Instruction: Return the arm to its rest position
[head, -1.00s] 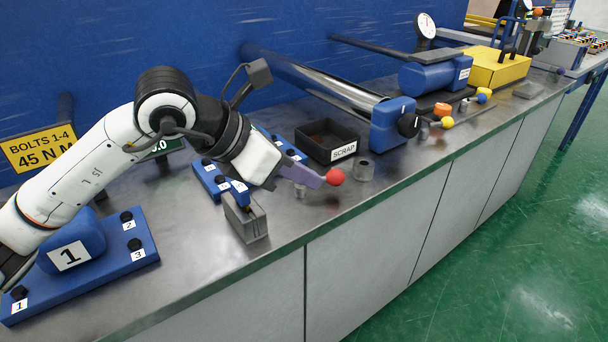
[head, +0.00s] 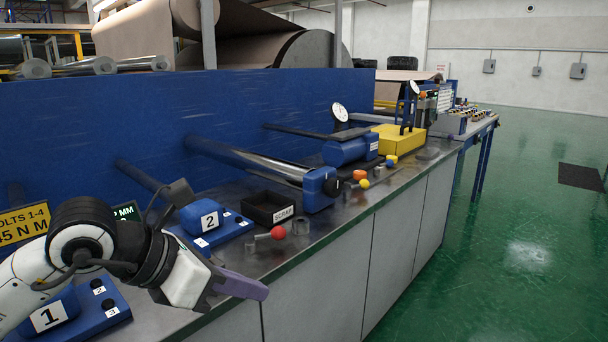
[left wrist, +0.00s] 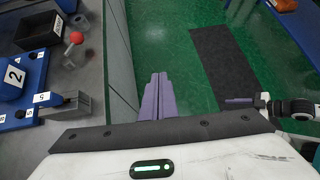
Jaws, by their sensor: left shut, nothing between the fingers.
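My left arm comes in from the left in the head view. Its gripper (head: 258,289), with purple fingers, is shut and empty. It is at the bench's front edge, clear of the blue block marked 2 (head: 203,217) and the one marked 1 (head: 50,313). In the left wrist view its closed fingers (left wrist: 157,80) appear against the green floor, beyond the bench front. At the right of that view another gripper (left wrist: 238,101), with purple fingers on a black and white arm, shows small, apparently my right one; its opening is too small to judge.
A black SCRAP tray (head: 262,207), a red ball-tipped part (head: 278,232) and a grey ring (head: 300,227) are on the bench. A grey slotted block (left wrist: 70,106) stands near its edge in the left wrist view. Green floor (head: 480,270) is open at right.

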